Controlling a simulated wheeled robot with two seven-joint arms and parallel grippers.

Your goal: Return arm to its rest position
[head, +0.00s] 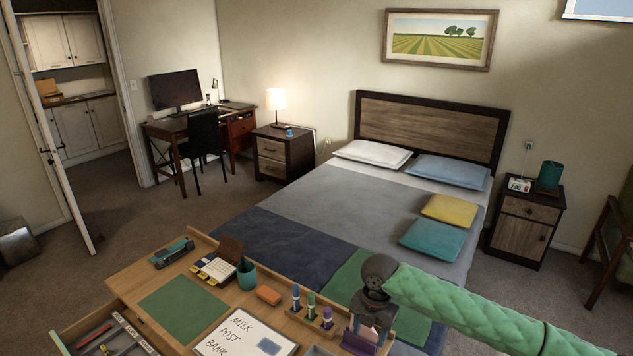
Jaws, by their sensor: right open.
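My right arm, in a green padded sleeve, comes in from the right side of the head view. Its dark gripper (368,326) points down over the right end of the desk. The gripper is open, just above or around a purple holder (357,345) with something pale in it; whether they touch I cannot tell. My left gripper does not show. On the desk (128,274) lies a green blotter (184,309), left of the gripper.
A white notepad (240,338) reads "MILK POST BANK". A rack of markers (310,312), an orange block (268,295), a teal cup (246,275), a stapler-like thing (173,253) and an open drawer (100,338) are nearby. A bed (340,212) stands behind.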

